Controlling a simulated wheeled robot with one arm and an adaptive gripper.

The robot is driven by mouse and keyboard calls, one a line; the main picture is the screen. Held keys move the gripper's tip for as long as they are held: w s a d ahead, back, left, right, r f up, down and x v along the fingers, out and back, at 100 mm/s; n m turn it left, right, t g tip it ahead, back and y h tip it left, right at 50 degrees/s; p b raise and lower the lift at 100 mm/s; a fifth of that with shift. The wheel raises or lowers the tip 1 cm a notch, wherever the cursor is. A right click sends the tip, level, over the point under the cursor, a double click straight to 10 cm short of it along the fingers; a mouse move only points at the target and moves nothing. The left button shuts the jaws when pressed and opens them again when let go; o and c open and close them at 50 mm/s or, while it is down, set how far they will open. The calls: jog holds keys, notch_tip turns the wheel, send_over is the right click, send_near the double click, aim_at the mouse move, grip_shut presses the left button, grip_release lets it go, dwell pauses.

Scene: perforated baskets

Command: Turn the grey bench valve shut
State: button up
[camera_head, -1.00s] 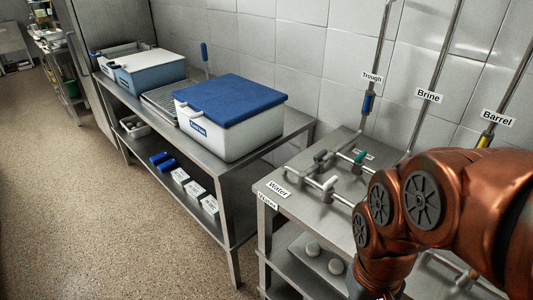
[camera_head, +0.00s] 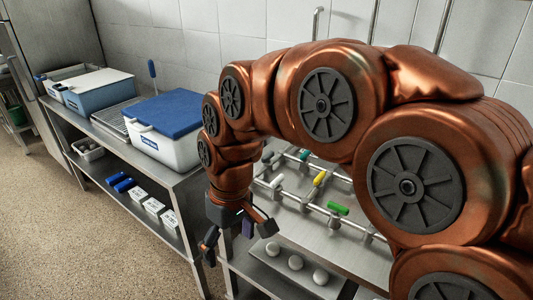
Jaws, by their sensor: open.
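The valve bench (camera_head: 325,238) stands behind my arm, with pipes and several coloured valve handles on its top. A small grey handle (camera_head: 267,156), apparently the grey bench valve, is at the back left beside my arm; its exact turn is too small to tell. A white handle (camera_head: 277,181) is nearer the front, with teal (camera_head: 304,155), yellow (camera_head: 319,178) and green (camera_head: 338,208) handles to the right. My gripper (camera_head: 237,236) hangs fingers down, open and empty, by the left front of the bench, apart from the handles.
A long steel table (camera_head: 182,182) on the left carries a white box (camera_head: 165,150) with a blue lid (camera_head: 165,112) and a blue-grey box (camera_head: 97,95). White knobs (camera_head: 296,262) sit on the lower shelf. Open floor (camera_head: 70,240) lies at the front left.

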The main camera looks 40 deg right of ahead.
jog(key=w+d+r+n+t, duration=0.1)
jog(key=w+d+r, duration=0.15)
jog(key=w, duration=0.65)
jog(key=t, duration=0.4)
send_near(268, 154)
jog(key=f, duration=0.1)
jog(key=shift+p+x, duration=1)
jog(key=shift+x, duration=3)
jog(key=shift+w+r, duration=0.1)
jog(key=shift+w, duration=0.05)
jog(key=c, duration=1.1)
jog(key=shift+c, duration=0.2)
